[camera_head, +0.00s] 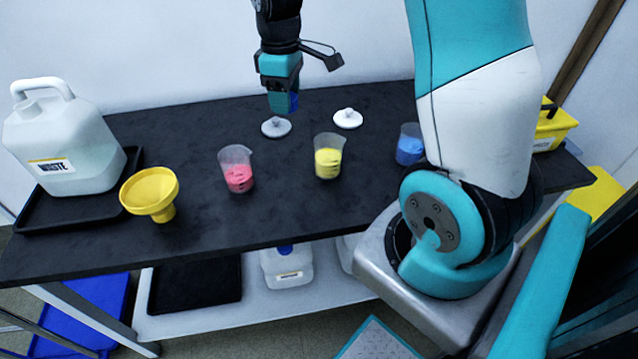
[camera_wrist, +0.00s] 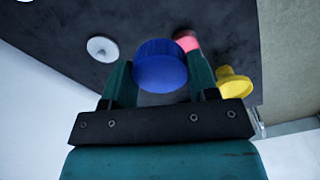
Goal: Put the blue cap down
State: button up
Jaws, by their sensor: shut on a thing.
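My gripper (camera_head: 281,104) is shut on the blue cap (camera_head: 292,101) and holds it above the back part of the black bench top (camera_head: 200,123). In the wrist view the blue cap (camera_wrist: 160,66) sits between the two green fingers of my gripper (camera_wrist: 160,78). In the head view the fingers hide much of the cap.
A white lid (camera_head: 348,118) lies right of the gripper. Beakers with red (camera_head: 238,177), yellow (camera_head: 328,162) and blue (camera_head: 409,149) contents stand nearby. A yellow funnel (camera_head: 150,192) and a waste jug (camera_head: 62,145) on a black tray (camera_head: 75,212) stand left. The back-left bench is clear.

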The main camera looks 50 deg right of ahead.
aim_at(298, 178)
jog(key=shift+s+d+f+n, duration=0.1)
jog(key=shift+s+d+n, duration=0.15)
jog(key=shift+d+n, duration=0.05)
jog(key=shift+s+d+f+b, duration=0.1)
jog(key=shift+s+b, duration=0.05)
jog(key=shift+b, duration=0.2)
notch_tip(298, 178, down, 19)
jog(key=shift+f+b, duration=0.15)
jog(key=shift+b, duration=0.15)
jog(key=shift+f, duration=0.45)
jog(key=o, duration=0.9)
jog(key=shift+o, duration=0.2)
